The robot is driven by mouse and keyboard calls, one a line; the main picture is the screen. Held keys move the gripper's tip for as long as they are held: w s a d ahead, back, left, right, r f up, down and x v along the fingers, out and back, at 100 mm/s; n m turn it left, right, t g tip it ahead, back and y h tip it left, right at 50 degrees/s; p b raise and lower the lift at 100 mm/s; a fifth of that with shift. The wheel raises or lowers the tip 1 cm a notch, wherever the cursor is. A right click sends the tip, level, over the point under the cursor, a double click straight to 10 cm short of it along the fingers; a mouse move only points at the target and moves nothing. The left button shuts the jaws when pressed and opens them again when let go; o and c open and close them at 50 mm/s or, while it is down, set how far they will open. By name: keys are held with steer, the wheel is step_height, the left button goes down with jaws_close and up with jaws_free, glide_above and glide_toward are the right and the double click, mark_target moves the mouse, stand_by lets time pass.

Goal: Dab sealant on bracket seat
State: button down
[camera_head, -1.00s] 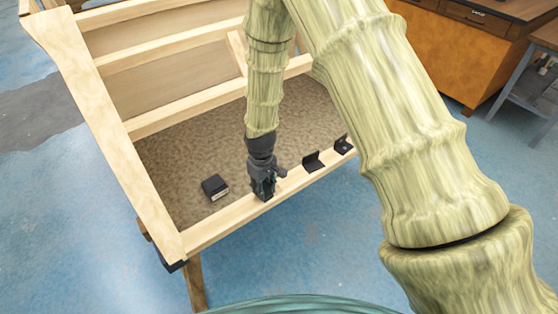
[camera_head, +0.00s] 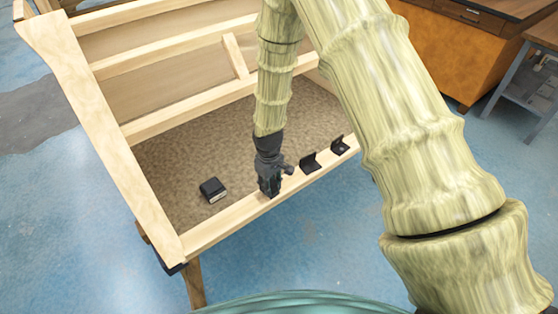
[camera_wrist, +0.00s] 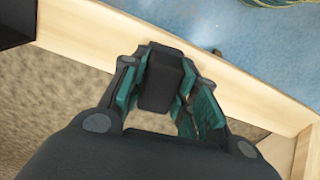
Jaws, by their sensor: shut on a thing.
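My gripper (camera_head: 270,187) is at the near rail (camera_head: 225,225) of the wooden frame, pointing down. In the wrist view my gripper (camera_wrist: 158,88) is shut on a dark block (camera_wrist: 160,78) held between its teal-lined fingers. The block appears over the pale rail (camera_wrist: 255,93); I cannot tell whether it touches the wood. Two black L-shaped brackets, a nearer one (camera_head: 310,163) and a farther one (camera_head: 340,147), stand on the rail to the right of my gripper. A small dark spot (camera_wrist: 217,52) shows at the rail's edge in the wrist view.
A black box (camera_head: 212,190) lies on the brown panel (camera_head: 180,160) inside the frame, left of my gripper. Wooden crossbars (camera_head: 190,102) lie behind. A dark object (camera_wrist: 15,22) fills the wrist view's upper left corner. Blue floor is open in front.

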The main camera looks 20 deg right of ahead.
steer(key=shift+w+d, duration=0.1)
steer(key=shift+d, duration=0.35)
steer(key=shift+w+d, duration=0.1)
steer(key=shift+d, duration=0.25)
steer(key=shift+w+d+r+p, duration=0.1)
steer(key=shift+w+d+p, duration=0.1)
steer(key=shift+d, duration=0.3)
steer(key=shift+w+d+r+p, duration=0.1)
steer(key=shift+w+d+p, duration=0.1)
steer(key=shift+d, duration=0.25)
step_height(320, 180, up, 5)
steer(key=shift+s+a+f+p, duration=0.1)
steer(key=shift+f+p, duration=0.1)
steer(key=shift+p, duration=0.95)
steer(key=shift+r+p, duration=1.25)
steer(key=shift+r, duration=0.5)
